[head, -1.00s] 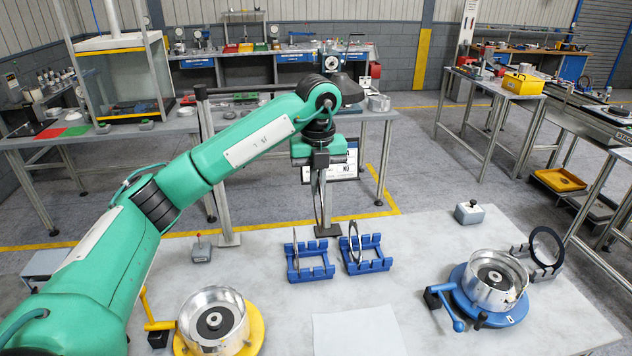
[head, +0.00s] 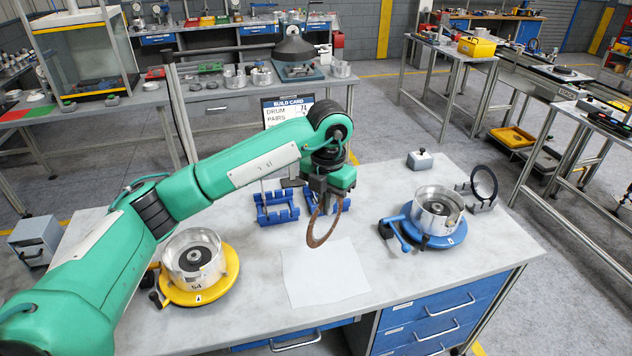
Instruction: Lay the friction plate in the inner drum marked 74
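My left gripper (head: 322,190) is shut on a brown friction plate (head: 316,240), a thin ring hanging tilted above the table, in front of the blue racks. One drum, silvery and open-topped, stands on a yellow base (head: 228,268) at the left; its marking looks like 54. The other silvery drum (head: 437,216) stands on a blue base (head: 412,233) at the right; its number cannot be read here. Both drums show a dark hub inside. My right gripper is not in view.
Two blue racks (head: 275,207) stand behind the plate, the right one partly hidden by my gripper. A white sheet (head: 322,280) lies between the drums. A black ring (head: 483,181) stands in a holder behind the blue base. A small grey box (head: 420,161) is at the back.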

